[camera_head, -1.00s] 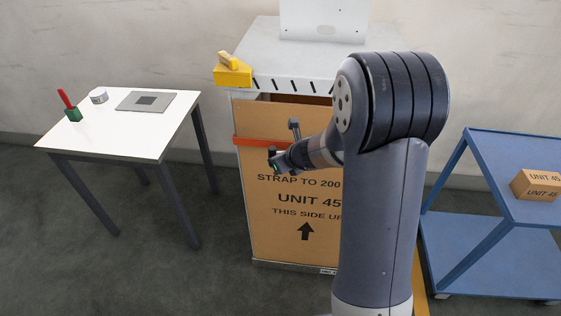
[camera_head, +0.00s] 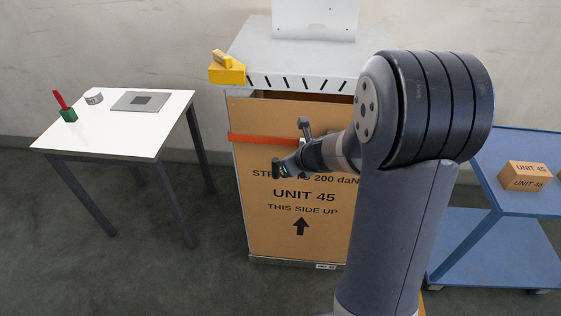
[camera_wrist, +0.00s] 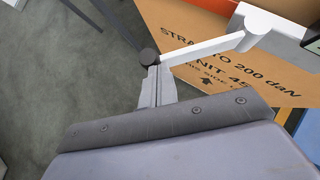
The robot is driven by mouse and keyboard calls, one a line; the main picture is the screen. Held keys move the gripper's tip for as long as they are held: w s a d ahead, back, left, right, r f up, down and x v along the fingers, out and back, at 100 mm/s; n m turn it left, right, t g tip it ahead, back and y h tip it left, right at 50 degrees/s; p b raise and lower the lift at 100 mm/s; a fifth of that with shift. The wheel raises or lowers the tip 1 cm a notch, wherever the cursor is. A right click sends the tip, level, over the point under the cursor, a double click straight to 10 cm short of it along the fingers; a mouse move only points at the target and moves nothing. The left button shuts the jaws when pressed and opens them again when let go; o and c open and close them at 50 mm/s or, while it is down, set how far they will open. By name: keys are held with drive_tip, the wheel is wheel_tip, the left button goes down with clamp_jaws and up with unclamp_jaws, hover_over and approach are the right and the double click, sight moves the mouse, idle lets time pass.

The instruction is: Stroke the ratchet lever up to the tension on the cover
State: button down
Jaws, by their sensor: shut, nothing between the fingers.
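The cover is the tan front panel (camera_head: 290,222) of a tall crate, printed "UNIT 45" with an up arrow. An orange strap (camera_head: 262,139) crosses its upper part. In the wrist view, a pale lever (camera_wrist: 203,46) runs from a grey ratchet body (camera_wrist: 272,24) at the strap to a dark round knob (camera_wrist: 149,57). My gripper (camera_wrist: 156,72) is shut and empty, its tips at or just below the knob; I cannot tell whether they touch. In the head view my wrist is in front of the panel, hiding part of the lever and gripper.
A white table (camera_head: 110,135) at left holds a red-handled tool in a green holder, a tape roll and a grey plate. A yellow block (camera_head: 227,73) sits on the crate top. A blue cart (camera_head: 480,240) with a carton (camera_head: 525,176) stands at right. Floor between table and crate is clear.

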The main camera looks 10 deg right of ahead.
drive_tip(key=p+v, duration=0.1)
drive_tip(key=v, duration=0.4)
drive_tip(key=shift+s+a+r, duration=0.1)
drive_tip(key=shift+s+r, duration=0.1)
drive_tip(key=shift+s, duration=0.15)
idle(1.1)
